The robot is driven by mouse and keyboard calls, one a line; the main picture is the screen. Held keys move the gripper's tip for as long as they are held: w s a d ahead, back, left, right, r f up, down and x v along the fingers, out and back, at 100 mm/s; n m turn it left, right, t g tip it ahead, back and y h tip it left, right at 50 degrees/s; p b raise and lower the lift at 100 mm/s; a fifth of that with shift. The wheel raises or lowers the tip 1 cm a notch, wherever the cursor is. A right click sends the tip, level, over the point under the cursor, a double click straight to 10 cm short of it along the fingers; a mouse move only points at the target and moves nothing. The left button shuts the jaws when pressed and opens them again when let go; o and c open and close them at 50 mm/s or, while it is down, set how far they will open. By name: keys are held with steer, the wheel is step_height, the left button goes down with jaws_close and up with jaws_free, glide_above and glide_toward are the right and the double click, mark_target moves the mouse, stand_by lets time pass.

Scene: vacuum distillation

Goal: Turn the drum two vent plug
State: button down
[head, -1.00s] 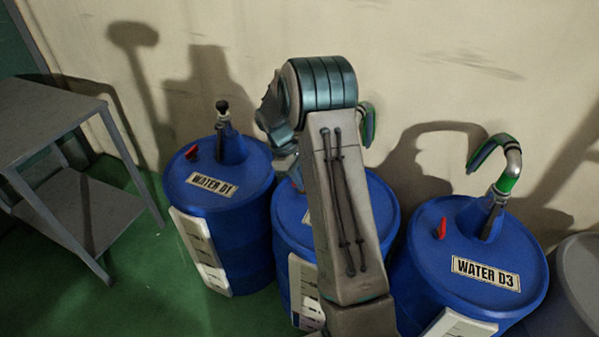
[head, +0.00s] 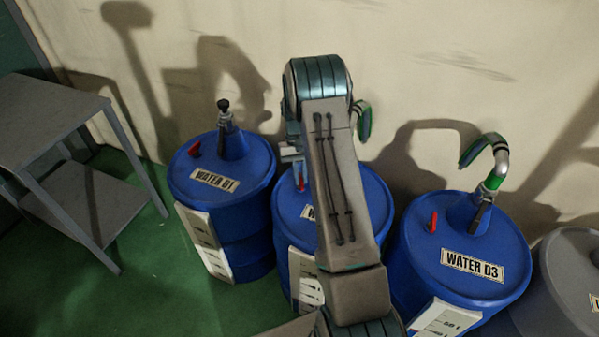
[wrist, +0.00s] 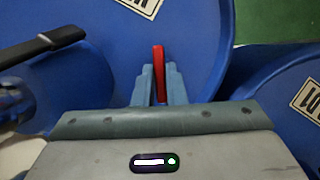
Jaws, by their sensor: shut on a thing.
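Drum two is the middle blue drum (head: 352,215), mostly behind my arm in the head view. Its label is largely covered there. Its vent plug is a small upright red piece (head: 300,181), also seen in the wrist view (wrist: 159,72). My gripper (wrist: 159,88) is shut on the red plug, with one blue-grey finger on each side of it. In the head view, my gripper (head: 293,156) is at the plug on the drum's left side, partly hidden by my arm.
Blue drums WATER D1 (head: 222,205) and WATER D3 (head: 425,255) flank it, each with a red plug. A black handle (wrist: 55,40) lies left of my gripper in the wrist view. A grey table (head: 50,115) stands left; a wall is close behind.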

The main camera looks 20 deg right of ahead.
steer(key=m+y, duration=0.1)
steer(key=m, duration=0.2)
steer(key=m+t+y+p, duration=0.1)
steer(key=m, duration=0.2)
steer(key=shift+d+m, duration=0.15)
steer(key=shift+m, duration=0.15)
stand_by(0.3)
steer(key=c, duration=1.5)
jaws_free()
steer(key=v, duration=0.7)
steer(key=p+v, duration=0.1)
steer(key=v, duration=0.5)
steer(key=shift+s+d+r+p, duration=0.15)
steer(key=shift+d+r+p, duration=0.15)
steer(key=shift+r, duration=0.1)
